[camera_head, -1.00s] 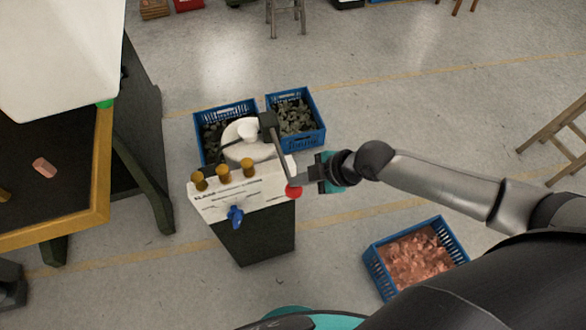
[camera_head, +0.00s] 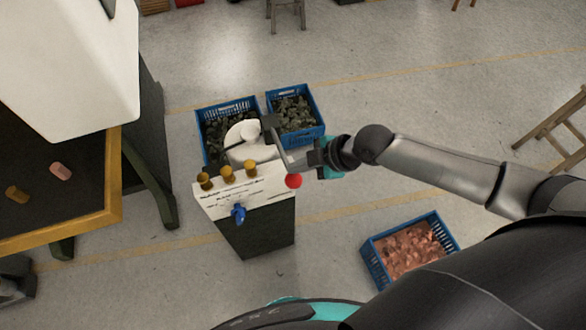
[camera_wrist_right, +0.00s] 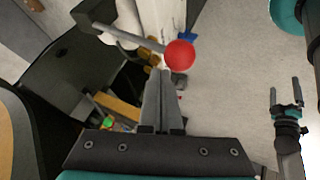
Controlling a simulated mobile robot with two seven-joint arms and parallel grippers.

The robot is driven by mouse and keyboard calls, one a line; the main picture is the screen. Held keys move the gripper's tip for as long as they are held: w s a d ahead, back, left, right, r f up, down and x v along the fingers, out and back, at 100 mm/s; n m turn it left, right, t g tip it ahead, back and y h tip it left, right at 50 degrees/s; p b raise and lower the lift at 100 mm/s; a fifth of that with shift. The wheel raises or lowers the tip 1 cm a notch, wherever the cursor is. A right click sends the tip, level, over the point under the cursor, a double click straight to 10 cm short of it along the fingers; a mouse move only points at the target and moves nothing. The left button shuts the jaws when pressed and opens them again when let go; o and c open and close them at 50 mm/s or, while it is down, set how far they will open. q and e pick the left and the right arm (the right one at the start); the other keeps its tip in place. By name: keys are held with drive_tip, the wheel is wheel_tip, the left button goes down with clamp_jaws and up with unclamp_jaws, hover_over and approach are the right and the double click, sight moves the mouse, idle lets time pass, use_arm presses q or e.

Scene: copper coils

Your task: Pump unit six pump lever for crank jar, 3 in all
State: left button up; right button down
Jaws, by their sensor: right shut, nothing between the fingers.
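The pump unit (camera_head: 255,225) is a dark box with a white top, several brass knobs and a blue tap. Its pump lever (camera_head: 275,147) is a grey bar on the right side, ending in a red ball (camera_head: 294,181). My right gripper (camera_head: 290,160) is shut and empty, close beside the lever just above the ball in the head view. In the right wrist view, its closed fingers (camera_wrist_right: 160,75) are just below the lever and red ball (camera_wrist_right: 180,55); contact is unclear. My left gripper (camera_wrist_right: 285,95) shows at the right there, its fingers apart and empty.
Two blue crates (camera_head: 205,150) of dark pieces stand behind the pump unit. A blue crate (camera_head: 370,262) of copper pieces is on the floor at the lower right. A dark table (camera_head: 115,160) with a yellow edge stands left. The floor between is clear.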

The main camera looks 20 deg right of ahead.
drive_tip(key=shift+r, duration=0.35)
drive_tip(key=r+p, duration=0.4)
drive_tip(key=r, duration=0.1)
drive_tip(key=shift+w+p, duration=0.3)
drive_tip(key=shift+w, duration=0.1)
idle(2.4)
